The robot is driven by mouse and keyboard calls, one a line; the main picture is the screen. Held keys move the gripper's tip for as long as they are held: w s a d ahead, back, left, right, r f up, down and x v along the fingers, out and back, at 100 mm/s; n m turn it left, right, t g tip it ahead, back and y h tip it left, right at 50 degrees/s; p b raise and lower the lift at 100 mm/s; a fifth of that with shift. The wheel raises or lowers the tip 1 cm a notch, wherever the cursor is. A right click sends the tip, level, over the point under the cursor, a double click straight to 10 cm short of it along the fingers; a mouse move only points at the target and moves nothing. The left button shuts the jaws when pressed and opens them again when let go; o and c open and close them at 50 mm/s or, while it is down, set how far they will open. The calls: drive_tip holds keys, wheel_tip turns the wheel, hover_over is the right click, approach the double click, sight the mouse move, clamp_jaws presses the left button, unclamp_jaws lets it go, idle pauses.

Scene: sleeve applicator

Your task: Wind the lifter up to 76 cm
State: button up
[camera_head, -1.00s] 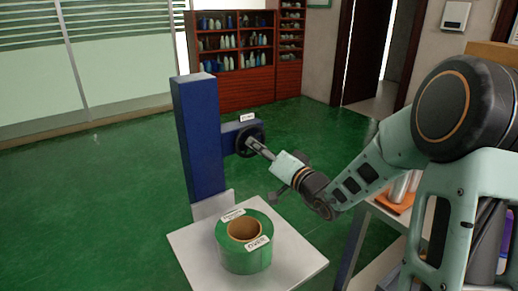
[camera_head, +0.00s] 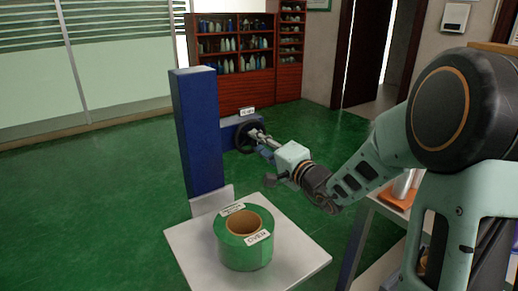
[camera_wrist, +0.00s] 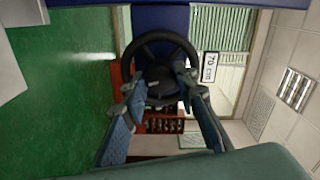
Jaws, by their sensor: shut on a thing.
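The lifter has a blue column (camera_head: 198,135) and a pale square platform (camera_head: 190,252). A dark handwheel (camera_head: 243,148) sits on its blue side arm, and it fills the upper middle of the wrist view (camera_wrist: 160,38). A small white label (camera_wrist: 209,66) beside the wheel appears to read 70 cm. My gripper (camera_head: 263,141) is at the wheel from the right. In the wrist view its two fingers (camera_wrist: 160,84) are at the wheel's lower part, shut on it. The exact contact is partly hidden by the fingers.
A green tape roll (camera_head: 243,252) with a brown core and white labels stands on the platform. A table with an orange item (camera_head: 398,200) is at the right. A red-brown shelf with bottles (camera_head: 235,60) stands behind. Green floor is clear at the left.

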drive_tip(key=n+p, duration=1.5)
drive_tip(key=p, duration=1.8)
idle(2.1)
